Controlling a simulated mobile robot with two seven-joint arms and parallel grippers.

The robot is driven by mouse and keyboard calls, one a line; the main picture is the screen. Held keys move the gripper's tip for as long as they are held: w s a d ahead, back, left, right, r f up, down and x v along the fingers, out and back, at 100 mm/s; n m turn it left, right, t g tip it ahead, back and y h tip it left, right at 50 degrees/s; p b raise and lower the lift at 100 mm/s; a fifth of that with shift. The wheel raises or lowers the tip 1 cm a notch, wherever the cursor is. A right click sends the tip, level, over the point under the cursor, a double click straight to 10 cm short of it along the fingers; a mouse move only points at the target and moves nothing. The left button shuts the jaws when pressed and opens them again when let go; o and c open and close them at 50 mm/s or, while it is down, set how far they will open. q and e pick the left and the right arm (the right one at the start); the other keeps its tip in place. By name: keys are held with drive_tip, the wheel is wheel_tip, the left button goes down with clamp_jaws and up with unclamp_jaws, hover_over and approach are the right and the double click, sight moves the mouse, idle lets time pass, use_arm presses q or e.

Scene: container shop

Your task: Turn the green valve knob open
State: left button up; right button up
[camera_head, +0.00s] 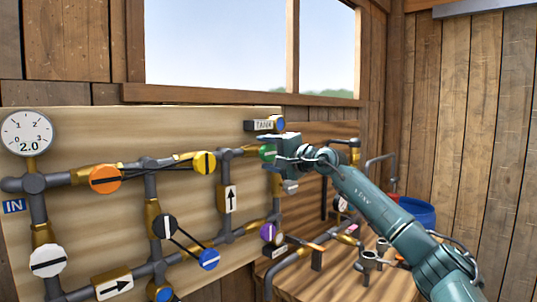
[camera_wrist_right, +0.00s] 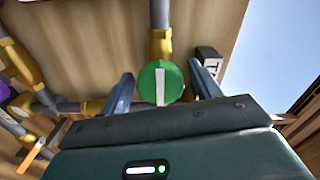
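The green valve knob (camera_head: 266,153) sits at the upper right of the pipe board, partly hidden by my right gripper (camera_head: 280,153). In the right wrist view the green knob (camera_wrist_right: 148,84) is round with a white bar, which runs in line with the brass fitting (camera_wrist_right: 160,45) behind it. My right gripper (camera_wrist_right: 163,88) is open, with one finger on each side of the knob and a visible gap to both. My left gripper is not in view.
The wooden board (camera_head: 80,130) carries grey pipes, a gauge (camera_head: 27,133) reading 2.0, and other knobs: orange (camera_head: 105,179), yellow (camera_head: 204,163), black (camera_head: 164,226), blue (camera_head: 209,259), white (camera_head: 47,261) and purple (camera_head: 268,232). A TANK label (camera_head: 263,125) is just above the green knob. A blue barrel (camera_head: 418,212) stands behind my right arm.

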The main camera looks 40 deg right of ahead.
drive_tip(key=shift+s+d+f, duration=0.1)
drive_tip(key=shift+s, duration=0.1)
drive_tip(key=s+b, duration=0.3)
drive_tip(key=s, duration=0.1)
drive_tip(key=shift+d+f, duration=0.2)
drive_tip(key=shift+f, duration=0.05)
drive_tip(key=b, duration=0.5)
approach(271, 156)
drive_tip(key=s, duration=0.3)
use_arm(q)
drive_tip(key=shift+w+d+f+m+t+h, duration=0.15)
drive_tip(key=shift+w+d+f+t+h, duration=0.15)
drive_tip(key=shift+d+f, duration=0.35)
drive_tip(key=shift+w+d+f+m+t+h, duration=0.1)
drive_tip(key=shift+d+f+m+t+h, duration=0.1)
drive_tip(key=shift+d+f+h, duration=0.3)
use_arm(e)
drive_tip(key=shift+w+a+r, duration=0.1)
drive_tip(key=shift+w+r, duration=0.1)
drive_tip(key=shift+r, duration=0.25)
